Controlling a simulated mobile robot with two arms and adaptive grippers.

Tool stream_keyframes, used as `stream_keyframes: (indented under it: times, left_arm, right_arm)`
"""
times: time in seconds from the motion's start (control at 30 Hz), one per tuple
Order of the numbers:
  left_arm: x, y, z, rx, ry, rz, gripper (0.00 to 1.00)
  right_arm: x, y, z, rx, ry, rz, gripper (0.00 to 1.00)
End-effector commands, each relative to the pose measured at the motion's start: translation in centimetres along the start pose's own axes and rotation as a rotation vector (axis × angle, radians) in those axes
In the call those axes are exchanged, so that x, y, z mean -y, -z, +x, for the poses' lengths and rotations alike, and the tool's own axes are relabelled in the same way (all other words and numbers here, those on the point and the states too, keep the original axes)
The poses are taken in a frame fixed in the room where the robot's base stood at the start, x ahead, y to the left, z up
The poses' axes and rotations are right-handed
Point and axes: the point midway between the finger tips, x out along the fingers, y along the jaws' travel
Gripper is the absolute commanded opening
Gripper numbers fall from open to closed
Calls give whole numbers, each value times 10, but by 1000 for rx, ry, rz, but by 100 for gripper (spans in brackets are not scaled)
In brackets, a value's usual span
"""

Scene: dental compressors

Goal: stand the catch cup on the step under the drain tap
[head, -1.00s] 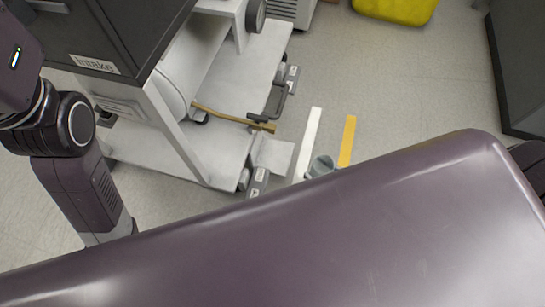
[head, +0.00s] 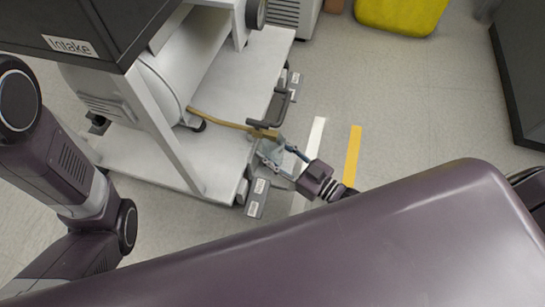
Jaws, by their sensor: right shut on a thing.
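The drain tap (head: 265,133) is the brass fitting at the end of a tan pipe running from the white tank of the compressor. My right gripper (head: 274,154) reaches in from the right, its fingers shut on a pale, see-through catch cup (head: 268,149). The cup is just below the tap in the picture, by the outer edge of the white base. The step there is largely hidden by the cup and fingers. I cannot tell whether the cup touches the step. My left arm shows at the left, but its gripper is out of view.
The compressor's white base plate (head: 150,165) has casters and labelled grey blocks (head: 257,197) along its edge. A black bracket (head: 277,107) stands close to the tap. White and yellow floor strips (head: 352,155) lie to the right. A yellow bin (head: 400,12) is at the back.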

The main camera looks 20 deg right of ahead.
Motion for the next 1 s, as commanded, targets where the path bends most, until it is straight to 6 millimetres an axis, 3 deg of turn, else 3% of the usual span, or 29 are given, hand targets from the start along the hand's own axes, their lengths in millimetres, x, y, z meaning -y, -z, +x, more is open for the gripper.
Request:
stream_keyframes:
  times: [0.33, 0.77, 0.8, 1.0]
  left_arm:
    - [-8, 16, -25, -18, -6, 2, 40]
    - [-8, 16, -27, -17, -6, 1, 40]
    - [-8, 16, -26, -17, -6, 1, 40]
    - [-8, 16, -26, -17, -6, 1, 40]
  right_arm:
    - [0, -36, 0, -1, 0, 0, 17]
    - [0, -38, 0, 0, -1, 0, 17]
    - [0, -37, 0, 0, 0, 0, 45]
    - [0, -37, 0, 0, 0, 0, 48]
